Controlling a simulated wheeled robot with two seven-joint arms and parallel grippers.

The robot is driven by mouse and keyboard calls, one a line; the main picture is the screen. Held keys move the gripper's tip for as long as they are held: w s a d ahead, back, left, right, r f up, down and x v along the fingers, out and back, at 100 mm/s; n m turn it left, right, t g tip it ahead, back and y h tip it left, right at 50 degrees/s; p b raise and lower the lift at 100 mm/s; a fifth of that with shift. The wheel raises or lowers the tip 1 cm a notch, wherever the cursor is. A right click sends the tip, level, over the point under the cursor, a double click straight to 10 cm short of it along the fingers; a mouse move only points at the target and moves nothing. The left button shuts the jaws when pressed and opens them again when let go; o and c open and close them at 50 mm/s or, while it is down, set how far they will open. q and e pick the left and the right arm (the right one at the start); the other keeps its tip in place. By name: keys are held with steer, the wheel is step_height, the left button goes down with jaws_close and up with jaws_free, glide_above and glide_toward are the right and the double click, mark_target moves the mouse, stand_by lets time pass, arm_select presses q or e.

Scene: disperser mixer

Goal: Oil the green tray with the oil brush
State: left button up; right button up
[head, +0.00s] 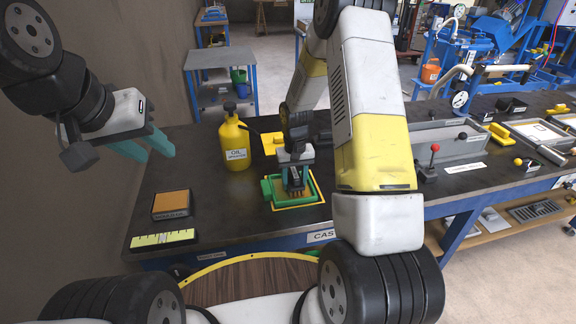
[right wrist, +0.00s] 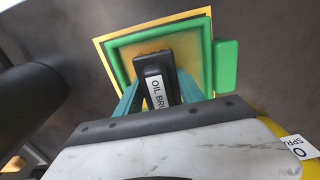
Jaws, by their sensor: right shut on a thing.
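The green tray (head: 312,184) lies on the dark table, set within a yellow outline. It also fills the upper middle of the right wrist view (right wrist: 204,30), with a green tab on one side and a yellowish inner floor. My right gripper (head: 295,180) is shut on the oil brush (head: 295,192), a dark-handled brush with brown bristles. The brush's "OIL BRU" label shows between the fingers in the right wrist view (right wrist: 157,90). The bristles are over the tray's inside; whether they touch it is unclear. My left gripper (head: 150,147) is open and empty, above the table's left side.
A brown pad in a dark holder (head: 171,204) and a yellow ruler-like strip (head: 163,239) lie at the left. A grey bin (head: 445,140) stands at the right, beyond my right arm.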

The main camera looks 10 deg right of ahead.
steer(key=shift+a, duration=0.85)
steer(key=shift+d+f, duration=0.1)
steer(key=shift+d, duration=1.35)
steer(key=shift+a, duration=1.45)
steer(key=shift+d, duration=1.4)
steer(key=shift+a, duration=1.4)
steer(key=shift+d, duration=1.45)
